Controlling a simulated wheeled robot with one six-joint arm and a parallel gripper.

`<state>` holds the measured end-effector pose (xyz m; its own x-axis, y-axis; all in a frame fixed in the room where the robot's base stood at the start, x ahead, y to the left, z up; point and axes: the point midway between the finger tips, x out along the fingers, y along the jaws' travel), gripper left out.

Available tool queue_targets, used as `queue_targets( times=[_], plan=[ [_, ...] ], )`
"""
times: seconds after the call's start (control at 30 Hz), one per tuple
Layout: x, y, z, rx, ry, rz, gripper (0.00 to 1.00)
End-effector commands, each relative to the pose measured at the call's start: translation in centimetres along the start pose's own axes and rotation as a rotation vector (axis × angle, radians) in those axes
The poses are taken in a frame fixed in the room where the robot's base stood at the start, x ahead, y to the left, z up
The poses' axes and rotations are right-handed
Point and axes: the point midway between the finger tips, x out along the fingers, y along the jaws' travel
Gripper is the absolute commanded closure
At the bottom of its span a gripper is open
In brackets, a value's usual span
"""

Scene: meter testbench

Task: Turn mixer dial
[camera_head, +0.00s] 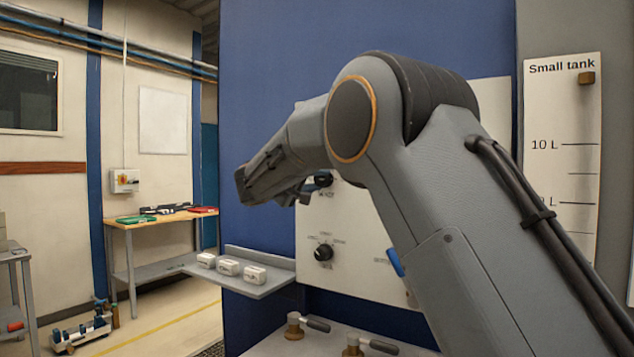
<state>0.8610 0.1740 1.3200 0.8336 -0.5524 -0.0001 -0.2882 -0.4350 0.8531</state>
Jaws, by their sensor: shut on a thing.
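A pale panel (362,226) on the blue wall carries two black dials. The upper dial (323,180) is partly hidden by my gripper and arm. The lower dial (323,252) is in plain view with small markings around it. The labels are too small to read, so I cannot tell which is the mixer dial. My gripper (304,191) is at the upper dial's left side and appears shut on it. Its fingertips are mostly hidden.
A grey shelf (258,289) holding several white boxes juts out below left. Valves with dark handles (293,326) stand on the bench below the panel. A blue handle (395,262) is beside my arm. A "Small tank" scale (562,150) is at right.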

Motion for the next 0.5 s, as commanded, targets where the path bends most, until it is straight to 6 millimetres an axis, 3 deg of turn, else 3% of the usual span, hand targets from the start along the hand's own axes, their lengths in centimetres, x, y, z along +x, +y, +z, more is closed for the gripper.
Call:
queue_targets(
  times=[0.5],
  plan=[
    [0.02,-0.22,0.04,-0.391,0.001,0.0,0.9]
  ],
)
